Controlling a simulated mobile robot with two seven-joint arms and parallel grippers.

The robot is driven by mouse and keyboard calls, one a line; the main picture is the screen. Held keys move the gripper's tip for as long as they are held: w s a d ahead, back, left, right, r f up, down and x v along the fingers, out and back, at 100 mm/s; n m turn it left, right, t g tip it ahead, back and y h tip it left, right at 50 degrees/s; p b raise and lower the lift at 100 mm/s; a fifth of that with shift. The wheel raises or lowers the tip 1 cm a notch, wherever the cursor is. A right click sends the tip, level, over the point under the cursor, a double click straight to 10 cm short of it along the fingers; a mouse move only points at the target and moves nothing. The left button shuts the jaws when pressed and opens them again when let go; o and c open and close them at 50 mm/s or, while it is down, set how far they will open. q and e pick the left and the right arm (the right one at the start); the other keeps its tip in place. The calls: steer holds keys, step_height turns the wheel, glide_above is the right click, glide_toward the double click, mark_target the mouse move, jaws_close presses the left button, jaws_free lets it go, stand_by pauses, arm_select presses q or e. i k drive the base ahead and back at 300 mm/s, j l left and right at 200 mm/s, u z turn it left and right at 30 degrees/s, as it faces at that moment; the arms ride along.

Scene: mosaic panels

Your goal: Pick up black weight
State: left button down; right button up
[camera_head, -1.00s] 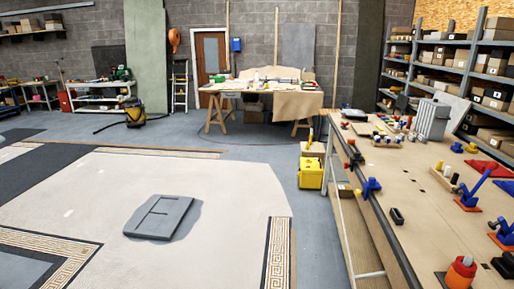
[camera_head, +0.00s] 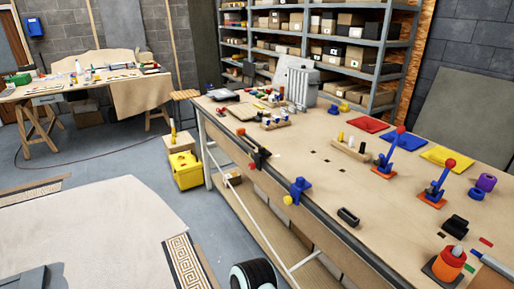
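Two small black objects lie on the wooden workbench (camera_head: 405,232), and I cannot tell which is the black weight. One is a low oblong black piece (camera_head: 348,217) near the bench's front edge. The other is a black block (camera_head: 453,227) farther right, behind the orange and red knob (camera_head: 448,264).
Blue levers with red balls (camera_head: 391,150) stand on the bench, with red and yellow sheets behind. A blue clamp (camera_head: 299,187) sits on the front edge.

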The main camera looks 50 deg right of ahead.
mark_target(455, 226)
steer(key=i+z, duration=0.15)
steer(key=z, duration=0.3)
steer(key=i+j+z, duration=0.1)
steer(key=z, duration=0.35)
steer(key=i+j+z, duration=0.15)
steer(key=z, duration=0.3)
steer(key=i, duration=0.1)
